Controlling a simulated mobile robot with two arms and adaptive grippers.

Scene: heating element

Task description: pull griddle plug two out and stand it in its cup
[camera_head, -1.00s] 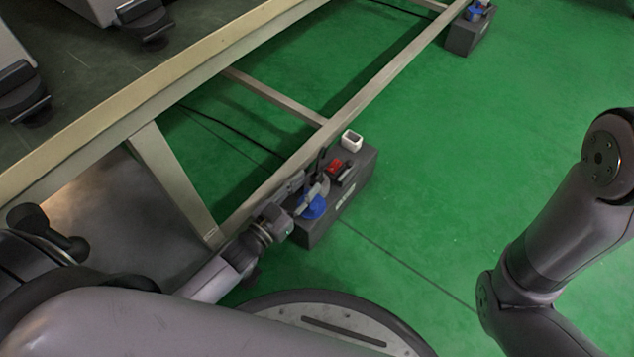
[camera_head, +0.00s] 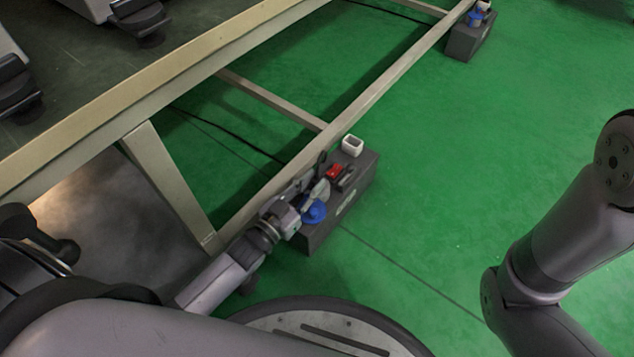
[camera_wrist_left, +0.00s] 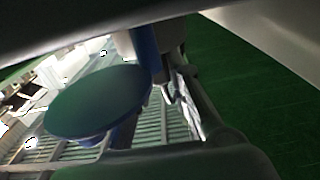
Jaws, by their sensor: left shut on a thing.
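A dark grey box (camera_head: 345,205) stands on the floor beside the frame rail. It carries a blue round part (camera_head: 314,213), a red switch (camera_head: 334,171) and a small white cup (camera_head: 352,145). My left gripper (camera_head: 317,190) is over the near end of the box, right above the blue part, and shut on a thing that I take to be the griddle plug. Its fingers largely hide the plug, so I cannot tell whether it is still in its socket. In the left wrist view a blue-green disc (camera_wrist_left: 98,102) shows close up. My right gripper is out of view.
A long metal frame (camera_head: 265,180) with a cross bar runs along the box's left side, close to my left arm. A second dark box (camera_head: 468,42) with a blue part and white cup stands far right. Green floor (camera_head: 440,170) is clear right of the box.

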